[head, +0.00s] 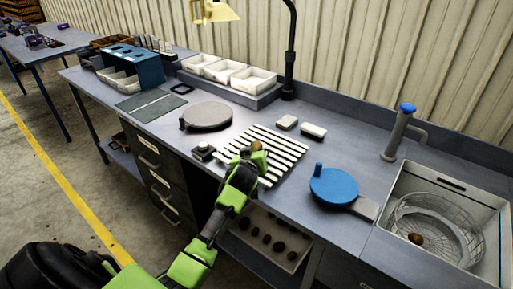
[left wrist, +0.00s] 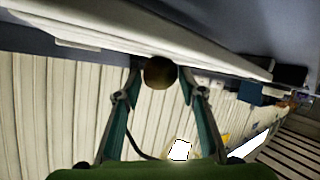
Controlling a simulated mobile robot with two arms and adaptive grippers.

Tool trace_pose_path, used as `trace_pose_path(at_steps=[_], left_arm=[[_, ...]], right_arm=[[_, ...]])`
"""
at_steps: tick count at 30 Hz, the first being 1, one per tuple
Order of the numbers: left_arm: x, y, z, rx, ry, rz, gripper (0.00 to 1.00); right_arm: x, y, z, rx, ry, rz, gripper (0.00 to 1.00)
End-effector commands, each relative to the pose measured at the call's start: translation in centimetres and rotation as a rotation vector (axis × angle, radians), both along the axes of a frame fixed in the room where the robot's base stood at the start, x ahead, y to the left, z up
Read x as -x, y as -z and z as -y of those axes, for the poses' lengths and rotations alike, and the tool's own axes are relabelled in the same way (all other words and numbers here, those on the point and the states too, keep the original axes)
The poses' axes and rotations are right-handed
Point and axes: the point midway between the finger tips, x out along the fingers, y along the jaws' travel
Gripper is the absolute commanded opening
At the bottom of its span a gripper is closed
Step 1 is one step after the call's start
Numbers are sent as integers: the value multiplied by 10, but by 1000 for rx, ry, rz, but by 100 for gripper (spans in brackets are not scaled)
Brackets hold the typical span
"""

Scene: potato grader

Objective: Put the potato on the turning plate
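A small brown potato (head: 257,146) is at the tip of my left gripper (head: 251,152), over the far part of a white slatted rack (head: 286,166). In the left wrist view, the potato (left wrist: 159,72) sits between the two fingertips of my left gripper (left wrist: 160,78), which look closed on its sides. A grey round plate (head: 207,116) lies on the bench beyond and left of the gripper, apart from it. A blue round disc (head: 333,186) with an upright knob lies to the right of the rack. My right gripper is not in view.
A wire basket (head: 440,222) with a brown potato stands in a white bin at right. A blue-topped grey post (head: 401,130) is behind it. White trays (head: 222,70) and a lamp pole (head: 290,50) stand at the back.

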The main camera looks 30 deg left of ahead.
Motion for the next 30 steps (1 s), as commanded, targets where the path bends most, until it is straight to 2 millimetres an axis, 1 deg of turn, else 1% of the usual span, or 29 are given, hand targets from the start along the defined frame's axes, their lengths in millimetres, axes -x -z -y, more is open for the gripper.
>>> trace_pose_path(at_steps=[3, 12, 14, 15, 17, 18, 26, 30], left_arm=[[-7, 2, -4, -1, 0, 1, 37], [-9, 4, -5, -1, 0, 1, 37], [-9, 4, -5, -1, 0, 1, 21], [-9, 4, -5, 0, 0, 0, 11], [-8, 4, -4, -1, 0, 1, 10], [-9, 4, -5, -1, 0, 1, 6], [-9, 3, -4, -1, 0, 2, 6], [-9, -5, -5, -2, 0, 5, 6]], right_arm=[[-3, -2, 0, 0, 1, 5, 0], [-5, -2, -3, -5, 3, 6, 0], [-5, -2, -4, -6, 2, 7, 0], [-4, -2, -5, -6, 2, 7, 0], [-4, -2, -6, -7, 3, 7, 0], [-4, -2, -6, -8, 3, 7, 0], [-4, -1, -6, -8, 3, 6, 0], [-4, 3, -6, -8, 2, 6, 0]])
